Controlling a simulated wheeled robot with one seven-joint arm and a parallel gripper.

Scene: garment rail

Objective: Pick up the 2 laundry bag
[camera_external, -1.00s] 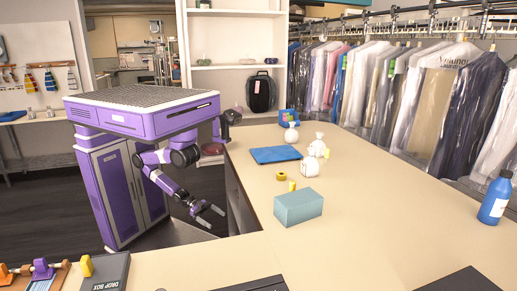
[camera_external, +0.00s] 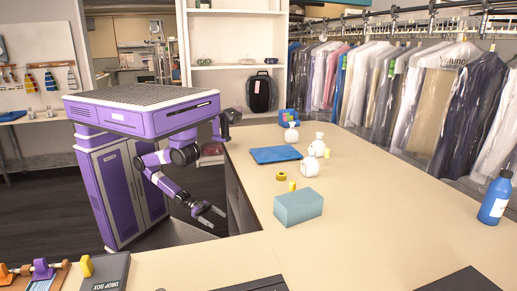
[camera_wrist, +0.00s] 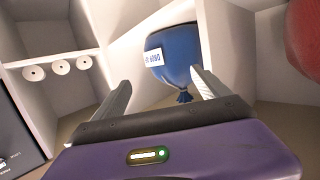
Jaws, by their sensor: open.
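My gripper (camera_external: 217,219) hangs low beside the counter in the external view, with its two fingers apart. In the wrist view my gripper (camera_wrist: 161,80) is open and empty. A blue tied bag (camera_wrist: 172,55) with a white printed label lies beyond the fingers, mostly between their tips, with its knotted neck toward me. It is inside a pale compartment. I cannot tell whether either finger touches it. Part of a rounded red thing (camera_wrist: 306,38), perhaps another bag, shows at the right edge. White tied bags stand on the counter in the external view, one (camera_external: 310,168) nearest.
Pale partition walls (camera_wrist: 148,30) close around the blue bag. The counter (camera_external: 380,225) holds a teal box (camera_external: 298,207), a blue folded cloth (camera_external: 275,155), yellow tape (camera_external: 281,177) and a blue bottle (camera_external: 495,197). Garments (camera_external: 400,90) hang along the right.

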